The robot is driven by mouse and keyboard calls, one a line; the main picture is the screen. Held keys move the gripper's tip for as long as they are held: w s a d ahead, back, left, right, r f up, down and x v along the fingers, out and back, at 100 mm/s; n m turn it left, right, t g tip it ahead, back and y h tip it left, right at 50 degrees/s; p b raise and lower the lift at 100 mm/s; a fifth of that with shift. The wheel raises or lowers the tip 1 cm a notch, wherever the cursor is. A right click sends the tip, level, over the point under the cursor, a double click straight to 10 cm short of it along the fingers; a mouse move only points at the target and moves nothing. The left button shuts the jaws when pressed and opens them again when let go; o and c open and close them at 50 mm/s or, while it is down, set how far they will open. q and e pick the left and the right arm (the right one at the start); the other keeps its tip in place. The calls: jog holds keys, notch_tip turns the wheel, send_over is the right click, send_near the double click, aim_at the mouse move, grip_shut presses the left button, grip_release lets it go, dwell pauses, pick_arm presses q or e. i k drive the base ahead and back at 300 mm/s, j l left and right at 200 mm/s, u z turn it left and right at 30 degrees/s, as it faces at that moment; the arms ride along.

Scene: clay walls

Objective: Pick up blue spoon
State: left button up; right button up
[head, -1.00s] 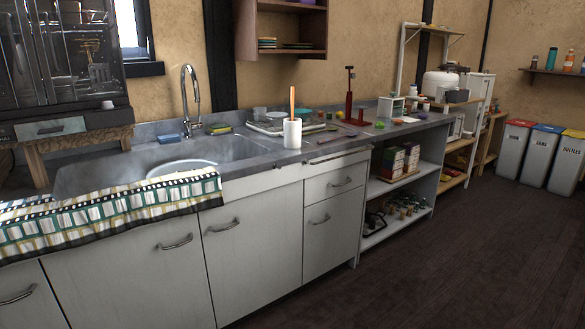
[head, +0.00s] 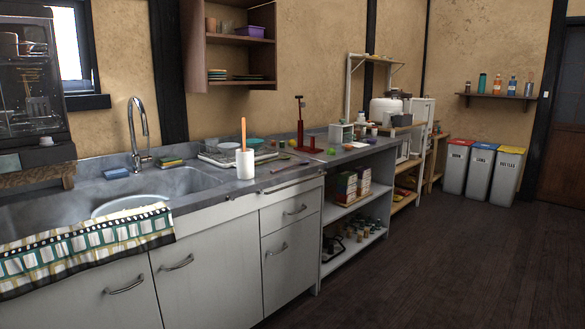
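I cannot make out a blue spoon in the head view. A white cylindrical holder (head: 245,164) stands upright near the counter's front edge, with an orange stick-like handle (head: 243,132) rising from it. Several small coloured items lie on the counter to its right, too small to tell apart. Neither of my grippers is in view.
A sink with a tap (head: 138,130) and a checked cloth (head: 85,246) are at the left. A red stand (head: 300,125) rises from the counter. Open shelves hold boxes (head: 345,186). Several bins (head: 480,172) stand at the back right. The dark floor (head: 440,265) is clear.

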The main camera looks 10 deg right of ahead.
aim_at(302, 162)
jog(key=i+j+u, duration=0.1)
jog(key=i+u, duration=0.6)
jog(key=i, duration=0.25)
jog(key=l+u, duration=0.1)
jog(key=l, duration=0.4)
jog(key=l+u, duration=0.1)
jog(key=l, duration=0.4)
jog(key=k+l+u, duration=0.1)
jog(key=l, duration=0.4)
jog(key=k+l+u, duration=0.1)
jog(key=l, duration=0.4)
jog(key=k+l+u, duration=0.1)
jog(key=l, duration=0.35)
jog(key=k+l+u, duration=0.1)
jog(key=l, duration=0.4)
jog(key=k+l+u, duration=0.1)
jog(key=l, duration=0.35)
